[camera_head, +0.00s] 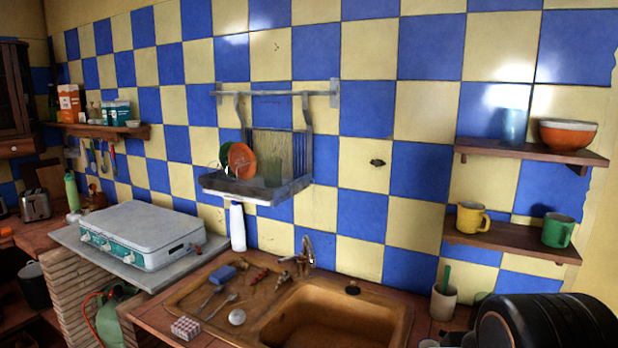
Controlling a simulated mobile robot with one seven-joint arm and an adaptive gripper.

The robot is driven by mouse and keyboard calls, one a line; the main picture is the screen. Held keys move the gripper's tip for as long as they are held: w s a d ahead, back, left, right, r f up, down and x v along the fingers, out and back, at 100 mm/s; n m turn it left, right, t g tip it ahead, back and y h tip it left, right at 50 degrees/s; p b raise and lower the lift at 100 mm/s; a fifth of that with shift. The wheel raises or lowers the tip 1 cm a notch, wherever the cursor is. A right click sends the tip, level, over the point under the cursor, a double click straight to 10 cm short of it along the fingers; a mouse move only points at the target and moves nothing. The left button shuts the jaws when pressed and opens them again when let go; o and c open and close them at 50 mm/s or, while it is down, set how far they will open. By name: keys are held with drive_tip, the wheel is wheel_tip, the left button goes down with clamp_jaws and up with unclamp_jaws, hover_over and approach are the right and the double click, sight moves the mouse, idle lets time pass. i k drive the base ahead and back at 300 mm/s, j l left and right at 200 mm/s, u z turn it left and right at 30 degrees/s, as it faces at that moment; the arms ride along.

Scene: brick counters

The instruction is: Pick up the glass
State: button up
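A bluish, see-through glass (513,126) stands upright at the left part of the upper wooden shelf (530,150) on the right side of the tiled wall. An orange bowl with a white band (567,134) stands to its right, close by. My gripper's fingers are not in view. A black rounded part, apparently of my arm, fills the bottom right corner below the shelves.
A lower shelf (512,238) holds a yellow jug (472,218) and a green mug (557,230). Below are a brown sink (335,320), a faucet (305,256) and a cream pot (443,302). A white stove (142,235) stands left. The air before the upper shelf looks clear.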

sight(272, 166)
drive_tip(key=z, duration=1.1)
drive_tip(key=j+z, duration=0.15)
drive_tip(key=j, duration=0.55)
drive_tip(key=i+j, duration=0.1)
drive_tip(key=j, duration=1)
drive_tip(key=i+j, duration=0.15)
drive_tip(key=j, duration=0.35)
